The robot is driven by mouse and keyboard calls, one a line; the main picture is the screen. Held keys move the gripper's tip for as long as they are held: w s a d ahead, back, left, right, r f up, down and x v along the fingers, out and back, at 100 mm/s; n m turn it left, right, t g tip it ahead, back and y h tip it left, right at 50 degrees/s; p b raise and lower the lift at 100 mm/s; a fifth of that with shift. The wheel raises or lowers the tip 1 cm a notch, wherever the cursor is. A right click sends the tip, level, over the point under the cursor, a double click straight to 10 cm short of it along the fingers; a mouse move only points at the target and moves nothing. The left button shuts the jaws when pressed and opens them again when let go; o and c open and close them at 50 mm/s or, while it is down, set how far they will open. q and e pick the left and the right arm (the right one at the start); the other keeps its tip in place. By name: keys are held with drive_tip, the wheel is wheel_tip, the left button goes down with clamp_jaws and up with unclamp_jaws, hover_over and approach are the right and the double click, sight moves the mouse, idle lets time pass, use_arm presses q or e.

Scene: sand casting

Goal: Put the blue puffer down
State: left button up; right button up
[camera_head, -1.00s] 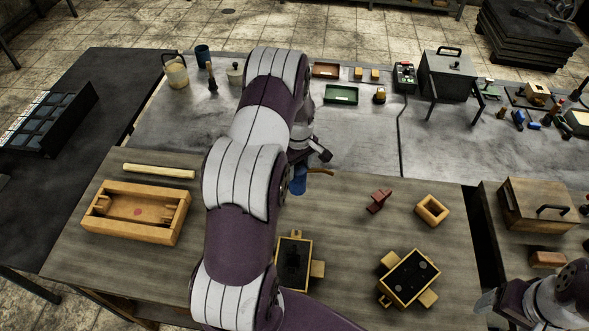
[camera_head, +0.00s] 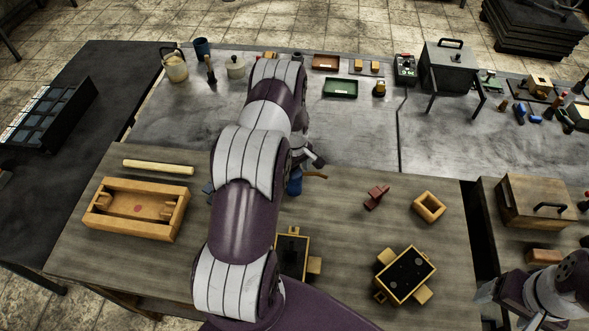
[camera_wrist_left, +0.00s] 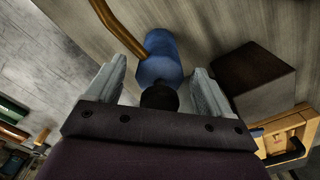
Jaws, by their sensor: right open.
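The blue puffer (camera_head: 295,186) is at the wooden workbench, just below my left gripper (camera_head: 316,158) in the head view, with its brown spout pointing right. In the left wrist view the puffer (camera_wrist_left: 158,58) lies ahead of my left gripper (camera_wrist_left: 160,85). Its dark knob is between the two fingers. The fingers stand apart, with a gap visible on each side, so the gripper looks open. Whether the puffer's base touches the bench is hard to tell. My right gripper (camera_head: 487,293) is open and empty at the lower right.
A wooden tray (camera_head: 110,228) and a pale rod (camera_head: 158,167) are on the left of the bench. A sand-filled flask (camera_head: 420,288), a small wooden frame (camera_head: 429,207) and a red piece (camera_head: 376,197) are on the right. My left arm hides part of another flask (camera_head: 291,233).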

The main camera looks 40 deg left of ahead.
use_arm(q)
drive_tip(key=shift+r, duration=0.3)
wheel_tip(320, 180, up, 5)
drive_tip(key=b, duration=0.2)
drive_tip(key=shift+w+f+b, duration=0.15)
drive_tip(key=shift+b, duration=0.15)
drive_tip(key=r, duration=0.2)
drive_tip(key=r+b, duration=0.1)
drive_tip(key=r, duration=0.4)
drive_tip(key=shift+s+d+b, duration=0.25)
drive_tip(key=shift+b, duration=0.15)
drive_tip(key=s+d+r+m, duration=0.3)
drive_tip(key=d+m, duration=0.1)
drive_tip(key=d, duration=0.2)
drive_tip(key=s+d+r+m, duration=0.3)
drive_tip(key=d+m, duration=0.2)
drive_tip(key=d, duration=0.2)
drive_tip(key=s+d+r+m+t, duration=0.1)
drive_tip(key=s+d+r+m, duration=0.1)
drive_tip(key=s+d+m, duration=0.65)
drive_tip(key=f+b, duration=0.1)
drive_tip(key=a+f+n+b, duration=0.1)
drive_tip(key=f+b, duration=0.1)
drive_tip(key=s+a+f+n+b, duration=0.1)
drive_tip(key=f+b, duration=0.1)
drive_tip(key=shift+a+f+n, duration=0.1)
drive_tip(key=shift+f+n, duration=0.05)
drive_tip(key=shift+n, duration=0.1)
drive_tip(key=shift+w, duration=0.1)
